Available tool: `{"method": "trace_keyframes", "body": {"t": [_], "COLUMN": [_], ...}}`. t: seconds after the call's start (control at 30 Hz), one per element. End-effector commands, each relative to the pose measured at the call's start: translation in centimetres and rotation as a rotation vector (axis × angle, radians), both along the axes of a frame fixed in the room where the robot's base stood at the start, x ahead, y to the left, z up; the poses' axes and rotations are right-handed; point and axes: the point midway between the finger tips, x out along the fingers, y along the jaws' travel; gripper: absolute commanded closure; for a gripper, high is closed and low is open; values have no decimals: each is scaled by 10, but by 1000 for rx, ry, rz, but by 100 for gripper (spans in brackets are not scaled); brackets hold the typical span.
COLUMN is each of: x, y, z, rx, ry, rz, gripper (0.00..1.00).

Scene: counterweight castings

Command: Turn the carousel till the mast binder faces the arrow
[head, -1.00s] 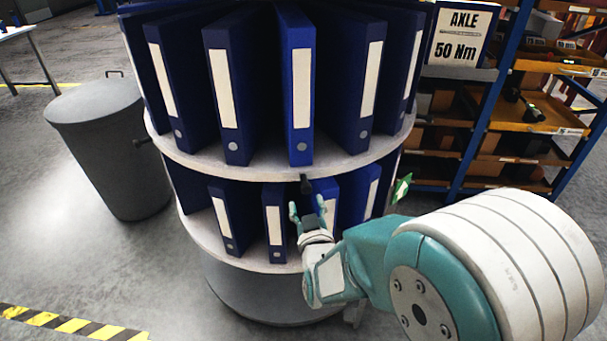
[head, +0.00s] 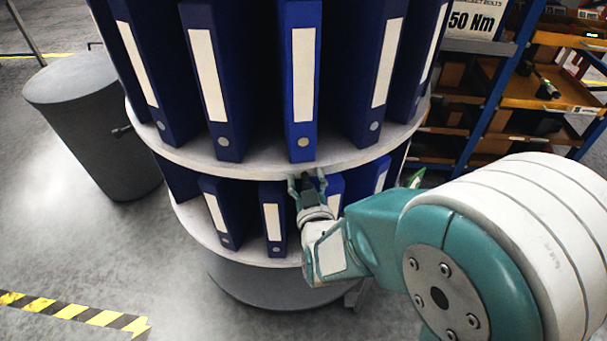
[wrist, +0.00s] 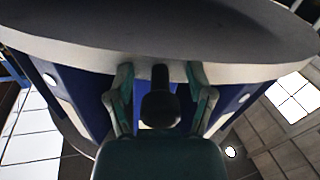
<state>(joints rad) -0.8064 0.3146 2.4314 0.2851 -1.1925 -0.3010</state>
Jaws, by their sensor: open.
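The carousel (head: 240,157) is a round two-tier stand with white shelf rims, filled with blue binders with pale labels. A bright blue binder (head: 300,75) stands at the front of the upper tier. I read no label, so I cannot tell which is the mast binder. A small green sign (head: 417,177), mostly hidden, shows at the carousel's right; no arrow is readable on it. My gripper (head: 307,184) is open just below the upper rim. In the wrist view its fingers (wrist: 162,88) stand on either side of a black knob (wrist: 159,106) at the rim; contact is unclear.
A grey lidded bin (head: 95,120) stands left of the carousel. A blue-framed rack (head: 490,95) with orange shelves stands at the back right, near a "50 Nm" sign (head: 477,20). Yellow-black tape (head: 75,312) marks the floor at front left, which is otherwise clear.

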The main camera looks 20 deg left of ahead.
Motion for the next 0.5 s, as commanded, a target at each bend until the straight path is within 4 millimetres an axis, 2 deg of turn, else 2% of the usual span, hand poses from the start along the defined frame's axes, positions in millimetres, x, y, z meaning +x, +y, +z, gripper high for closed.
{"method": "trace_keyframes", "body": {"t": [0.07,0.1,0.17,0.2,0.23,0.5], "x": [0,0,0,0,0,1], "y": [0,1,3,4,5,6], "z": [0,0,-1,-1,-1,-1], "rx": [0,-1,-3,-4,-3,-3], "ry": [0,0,1,0,0,-1], "rz": [0,0,0,0,-1,0], "gripper": [32,50,77,94,100,100]}}
